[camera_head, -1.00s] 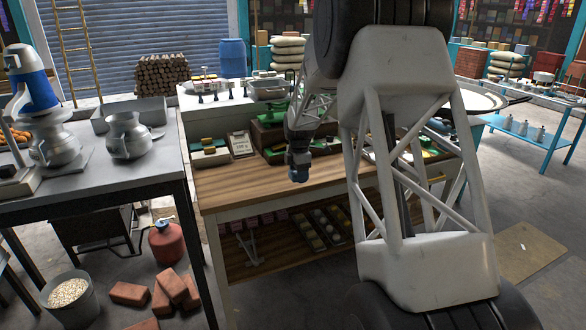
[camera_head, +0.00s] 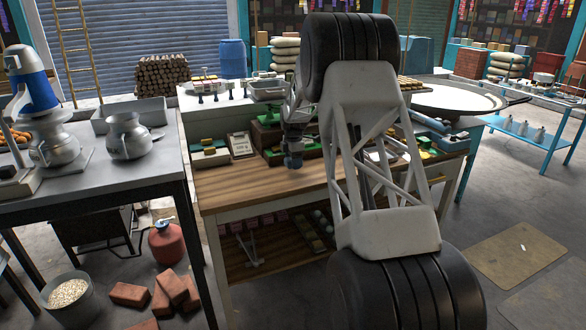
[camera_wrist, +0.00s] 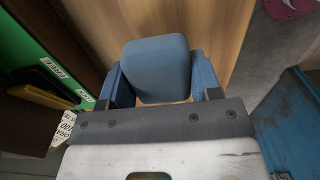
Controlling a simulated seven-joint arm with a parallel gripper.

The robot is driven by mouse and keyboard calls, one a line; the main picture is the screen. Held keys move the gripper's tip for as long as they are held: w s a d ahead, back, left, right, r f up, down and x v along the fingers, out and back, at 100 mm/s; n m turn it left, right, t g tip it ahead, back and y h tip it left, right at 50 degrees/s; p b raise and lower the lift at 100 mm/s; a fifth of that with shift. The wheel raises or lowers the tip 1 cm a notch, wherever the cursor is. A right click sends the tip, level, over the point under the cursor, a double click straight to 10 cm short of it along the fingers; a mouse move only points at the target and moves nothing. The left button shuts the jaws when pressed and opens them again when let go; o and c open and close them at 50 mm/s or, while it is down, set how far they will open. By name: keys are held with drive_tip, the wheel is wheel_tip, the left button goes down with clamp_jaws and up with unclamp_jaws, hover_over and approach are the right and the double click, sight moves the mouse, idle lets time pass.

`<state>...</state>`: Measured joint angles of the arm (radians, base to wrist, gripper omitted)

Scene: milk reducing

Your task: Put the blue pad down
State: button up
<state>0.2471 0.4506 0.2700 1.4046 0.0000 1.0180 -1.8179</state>
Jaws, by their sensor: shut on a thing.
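The blue pad (camera_wrist: 158,68) is a rounded block between the two blue fingers of my gripper (camera_wrist: 162,88) in the wrist view. My gripper is shut on it. Behind the pad is the brown wooden top of the workbench (camera_wrist: 215,20). In the head view my gripper (camera_head: 293,162) points down over the back middle of the wooden workbench top (camera_head: 250,187). The pad cannot be told apart from the fingers there. I cannot tell whether it touches the wood.
A green box (camera_wrist: 40,50) with lettered labels is left of the gripper in the wrist view. Boxed goods (camera_head: 209,152) and a framed card (camera_head: 240,144) stand at the bench's back left. The bench top's front left is clear. A metal pot (camera_head: 128,136) stands on the left table.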

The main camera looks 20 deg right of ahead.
sight(293, 173)
drive_tip(key=shift+w+d, duration=0.1)
drive_tip(key=shift+w, duration=0.45)
drive_tip(key=shift+f, duration=0.1)
drive_tip(key=shift+f, duration=1.65)
drive_tip(key=shift+f, duration=0.15)
drive_tip(key=o, duration=1)
drive_tip(key=shift+c, duration=0.2)
drive_tip(key=shift+r, duration=6.15)
